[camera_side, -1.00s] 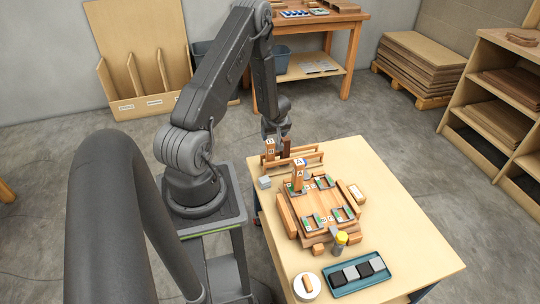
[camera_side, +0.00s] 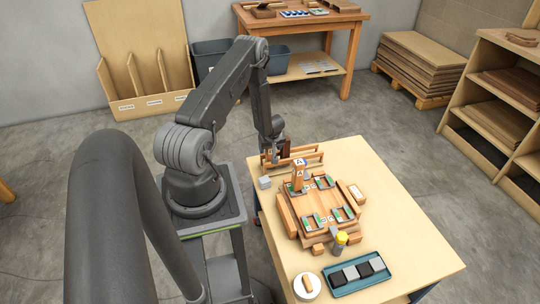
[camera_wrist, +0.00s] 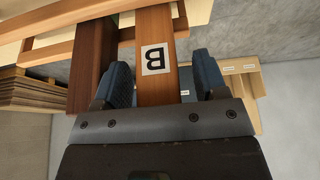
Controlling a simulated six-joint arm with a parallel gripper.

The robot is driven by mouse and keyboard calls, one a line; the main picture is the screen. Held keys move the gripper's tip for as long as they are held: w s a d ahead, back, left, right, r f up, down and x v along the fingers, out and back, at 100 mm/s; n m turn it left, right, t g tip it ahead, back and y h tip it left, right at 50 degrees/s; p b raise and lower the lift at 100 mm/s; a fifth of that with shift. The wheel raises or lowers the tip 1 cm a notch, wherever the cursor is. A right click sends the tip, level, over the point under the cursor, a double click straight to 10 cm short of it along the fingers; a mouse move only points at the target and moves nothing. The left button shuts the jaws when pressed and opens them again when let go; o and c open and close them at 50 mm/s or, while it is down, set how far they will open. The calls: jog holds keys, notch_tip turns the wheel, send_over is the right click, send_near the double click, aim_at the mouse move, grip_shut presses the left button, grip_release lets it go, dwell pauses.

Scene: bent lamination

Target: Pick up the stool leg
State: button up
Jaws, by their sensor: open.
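A wooden stool leg with a black B on a white label (camera_wrist: 155,57) stands in a wooden rack (camera_side: 307,157) at the table's far left corner. My gripper (camera_wrist: 163,78) is open, with its blue-grey fingers on either side of this leg in the wrist view. A gap shows between the leg and the right finger. In the side view my gripper (camera_side: 274,151) is down at the rack and mostly hides leg B. A darker leg (camera_wrist: 91,62) stands to the left of it, close to the left finger. Another leg marked A (camera_side: 299,176) stands upright on the wooden assembly fixture.
The fixture (camera_side: 320,235) fills the middle of the table (camera_side: 395,225). A yellow-topped bottle (camera_side: 340,241), a teal tray (camera_side: 357,274) and a round white container (camera_side: 307,287) are at the front. The table's right side is clear.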

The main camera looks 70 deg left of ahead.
jog(key=shift+c, duration=0.5)
jog(key=c, duration=1)
jog(key=shift+r, duration=0.1)
